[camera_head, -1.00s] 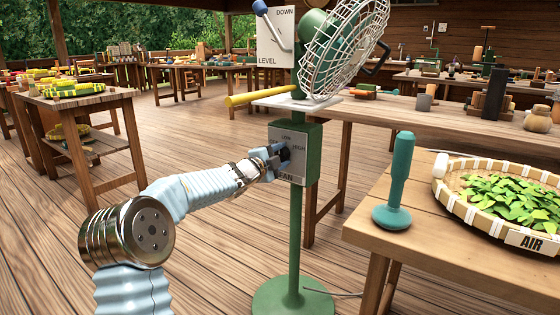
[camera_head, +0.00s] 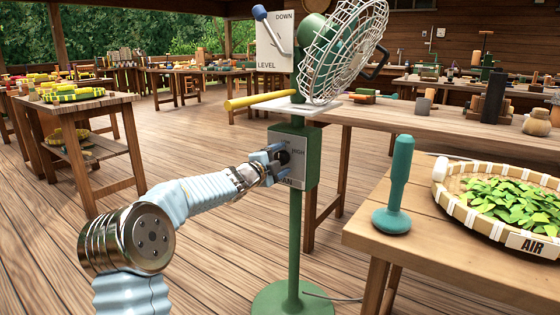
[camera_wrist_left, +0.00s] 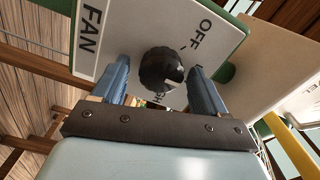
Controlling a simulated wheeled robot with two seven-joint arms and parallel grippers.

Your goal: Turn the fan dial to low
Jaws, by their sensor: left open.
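The fan dial (camera_wrist_left: 162,70) is a black ribbed knob with a white mark toward the lower right in the left wrist view. It sits on a pale panel (camera_wrist_left: 120,50) lettered FAN and OFF; other lettering is partly hidden. In the head view the panel (camera_head: 297,139) is on the green post's box. My left gripper (camera_head: 276,160) is open in front of the dial, which shows between its two blue fingers in the wrist view (camera_wrist_left: 160,82). I cannot tell whether they touch it. My right gripper is not in view.
Above the box are a caged fan (camera_head: 343,50), a LEVEL panel (camera_head: 275,48) and a yellow bar (camera_head: 259,100). A table (camera_head: 460,235) at right holds a teal pestle-like tool (camera_head: 401,180) and a leaf basket (camera_head: 447,191).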

